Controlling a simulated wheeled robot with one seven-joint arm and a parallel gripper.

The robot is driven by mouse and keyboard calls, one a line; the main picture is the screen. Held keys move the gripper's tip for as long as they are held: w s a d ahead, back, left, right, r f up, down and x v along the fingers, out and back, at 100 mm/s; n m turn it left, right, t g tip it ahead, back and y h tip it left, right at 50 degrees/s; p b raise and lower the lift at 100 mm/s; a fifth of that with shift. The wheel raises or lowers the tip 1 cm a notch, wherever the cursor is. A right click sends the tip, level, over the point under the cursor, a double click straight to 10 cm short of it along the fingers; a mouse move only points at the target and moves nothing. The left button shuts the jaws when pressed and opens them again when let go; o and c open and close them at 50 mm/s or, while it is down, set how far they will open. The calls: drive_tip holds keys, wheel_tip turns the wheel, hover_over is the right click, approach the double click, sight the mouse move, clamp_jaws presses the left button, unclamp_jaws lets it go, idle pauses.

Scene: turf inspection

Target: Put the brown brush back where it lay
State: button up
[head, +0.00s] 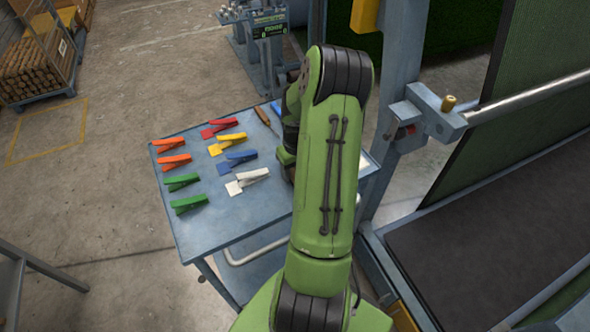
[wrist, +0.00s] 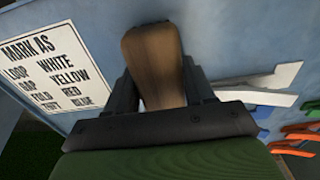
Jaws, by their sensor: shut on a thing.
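The brown brush (wrist: 153,55) shows in the wrist view as a brown wooden block standing between the fingers of my gripper (wrist: 158,88). My gripper is shut on it, over the blue-grey table (wrist: 215,45). In the head view my green arm hides the brush and most of the gripper. I cannot tell whether the brush touches the table top. The table (head: 235,222) also shows in the head view, with its right part behind my arm.
Clips in several colours lie on the table's left part, including a white clip (head: 247,180) and a red clip (head: 220,128). A brown-handled tool (head: 262,116) lies near the back edge. A printed card (wrist: 45,65) lies left of the brush. A machine frame (head: 395,130) stands right.

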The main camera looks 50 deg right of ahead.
drive_tip(key=shift+f, duration=0.15)
drive_tip(key=o, duration=1.2)
drive_tip(key=shift+c, duration=0.2)
